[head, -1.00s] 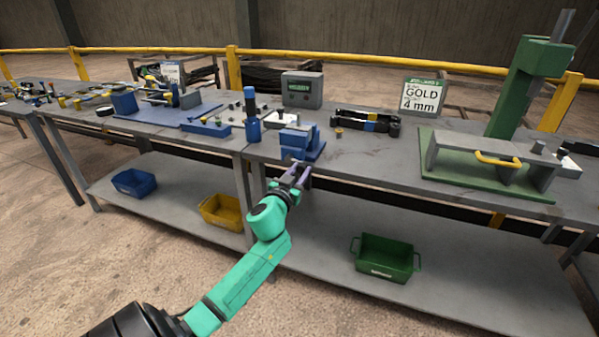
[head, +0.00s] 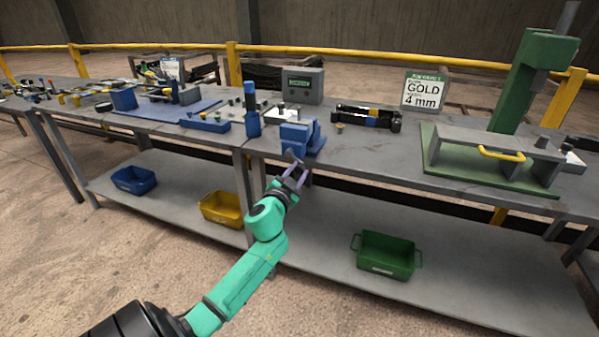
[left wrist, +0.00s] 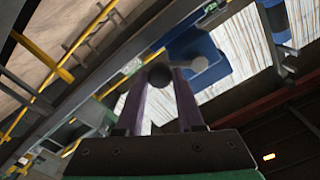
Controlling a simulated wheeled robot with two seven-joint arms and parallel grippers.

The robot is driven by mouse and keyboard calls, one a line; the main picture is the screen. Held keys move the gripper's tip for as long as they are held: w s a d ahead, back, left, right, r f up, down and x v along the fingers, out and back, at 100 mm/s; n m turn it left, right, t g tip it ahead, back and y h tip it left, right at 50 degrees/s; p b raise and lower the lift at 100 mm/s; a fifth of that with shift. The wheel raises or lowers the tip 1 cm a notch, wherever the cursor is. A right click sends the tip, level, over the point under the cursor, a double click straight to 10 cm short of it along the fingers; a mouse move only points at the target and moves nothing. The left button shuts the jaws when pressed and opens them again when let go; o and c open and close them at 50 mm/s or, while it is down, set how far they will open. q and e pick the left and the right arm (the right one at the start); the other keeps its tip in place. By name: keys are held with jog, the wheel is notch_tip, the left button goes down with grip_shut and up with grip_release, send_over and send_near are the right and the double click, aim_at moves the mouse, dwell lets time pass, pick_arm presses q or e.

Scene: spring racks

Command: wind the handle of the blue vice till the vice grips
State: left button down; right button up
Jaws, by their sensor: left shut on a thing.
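The blue vice (head: 301,138) stands at the front edge of the grey bench, right of a blue upright post. My left gripper (head: 297,168) is at the vice's front, just off the bench edge, with its purple fingers pointing up at it. In the left wrist view the fingers (left wrist: 164,80) are closed around the vice handle's dark round knob (left wrist: 158,72). A grey rounded part (left wrist: 205,70) lies just right of them against the blue vice body (left wrist: 200,48). Whether the vice jaws hold anything is too small to tell. My right gripper is not in view.
A black spring-like assembly (head: 366,119) and a sign reading GOLD 4 mm (head: 423,94) stand right of the vice. A green press (head: 525,85) is at the far right. Blue, yellow and green bins (head: 386,256) sit on the lower shelf. The floor in front is clear.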

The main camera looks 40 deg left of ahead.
pick_arm(q)
jog(key=s+a+f+m+b, duration=0.2)
jog(key=a+m, duration=0.3)
jog(key=m, duration=0.9)
jog(key=shift+a+f+b, duration=0.25)
jog(key=shift+f+b, duration=0.2)
jog(key=shift+f, duration=0.25)
jog(key=shift+s+a+r+m, duration=0.1)
jog(key=shift+m, duration=0.3)
jog(key=c, duration=0.6)
grip_release()
jog(key=shift+o, duration=0.2)
jog(key=shift+s+a+r, duration=0.1)
jog(key=shift+s+r, duration=0.05)
jog(key=shift+r, duration=0.05)
